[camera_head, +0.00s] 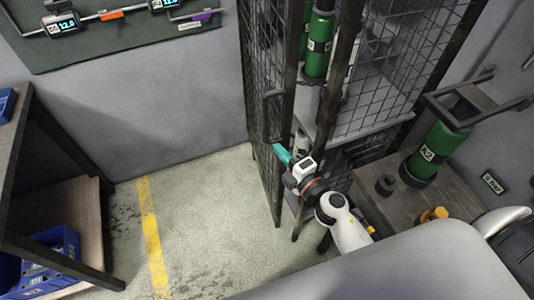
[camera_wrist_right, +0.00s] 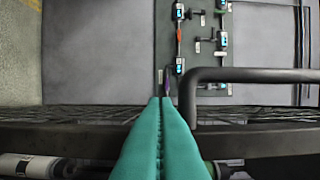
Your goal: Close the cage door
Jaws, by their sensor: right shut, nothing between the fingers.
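The cage door (camera_head: 266,175) is a dark mesh panel on the left side of the cage, standing ajar. A gap between it and the cage post shows a green cylinder (camera_head: 318,45) inside. The door's bar handle (camera_head: 266,104) is on its outer face. My right gripper (camera_head: 279,150) is shut and empty, its teal fingers at the door's edge below the handle. In the right wrist view the fingertips (camera_wrist_right: 167,102) overlap the dark door frame (camera_wrist_right: 270,142), with the handle (camera_wrist_right: 250,75) just right of them. I cannot tell whether they touch. My left gripper is not in view.
A shelf with blue bins (camera_head: 60,246) stands at left. A bench (camera_head: 385,208) with another green cylinder (camera_head: 436,150) is at right. A gauge panel (camera_head: 120,30) hangs on the back wall. The floor (camera_head: 205,200) left of the door is clear, with a yellow line.

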